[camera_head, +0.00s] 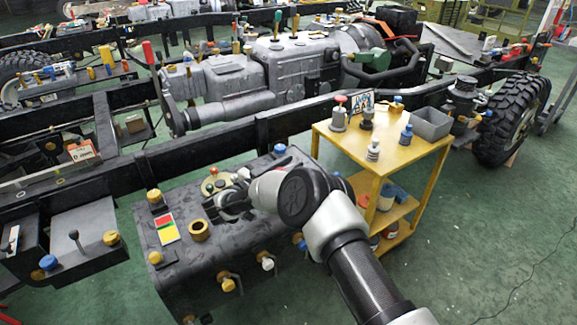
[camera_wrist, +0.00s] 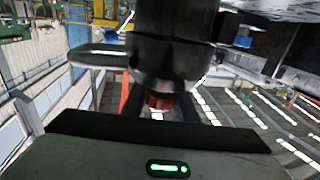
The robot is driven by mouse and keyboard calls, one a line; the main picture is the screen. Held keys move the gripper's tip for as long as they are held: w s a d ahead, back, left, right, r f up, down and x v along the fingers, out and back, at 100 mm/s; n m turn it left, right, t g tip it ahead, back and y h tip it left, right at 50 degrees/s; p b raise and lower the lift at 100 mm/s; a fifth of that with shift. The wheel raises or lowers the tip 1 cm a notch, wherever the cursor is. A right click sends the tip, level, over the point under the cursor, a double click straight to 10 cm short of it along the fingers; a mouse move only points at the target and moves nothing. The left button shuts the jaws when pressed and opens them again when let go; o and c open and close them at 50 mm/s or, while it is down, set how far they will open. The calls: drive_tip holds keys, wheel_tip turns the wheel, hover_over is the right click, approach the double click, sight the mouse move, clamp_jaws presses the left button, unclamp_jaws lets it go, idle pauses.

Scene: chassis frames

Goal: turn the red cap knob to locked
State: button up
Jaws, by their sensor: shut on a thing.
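The red cap knob (camera_wrist: 160,101) shows as a small dark red piece in the middle of the wrist view, under a large dark body. In the head view my gripper (camera_head: 226,201) is down at the top of the black tank (camera_head: 262,220), beside a pale yellow round plate (camera_head: 213,184) with small green and red marks. My gripper is shut on the red cap knob; the fingers and my arm hide most of it in the head view. The knob's angle cannot be made out.
A brass ring (camera_head: 199,231), a red, yellow and green label (camera_head: 166,229) and a yellow cap (camera_head: 155,197) are close by on the tank. A blue cap (camera_head: 280,149) is at its back edge. A yellow cart (camera_head: 425,146) with small parts stands to the right. A black frame rail runs behind.

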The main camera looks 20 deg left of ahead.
drive_tip(key=o, duration=1.1)
drive_tip(key=shift+s, duration=0.1)
drive_tip(key=p+v, duration=0.2)
drive_tip(key=v, duration=0.9)
drive_tip(key=shift+s+a, duration=0.15)
drive_tip(key=shift+s, duration=0.2)
drive_tip(key=shift+r, duration=0.1)
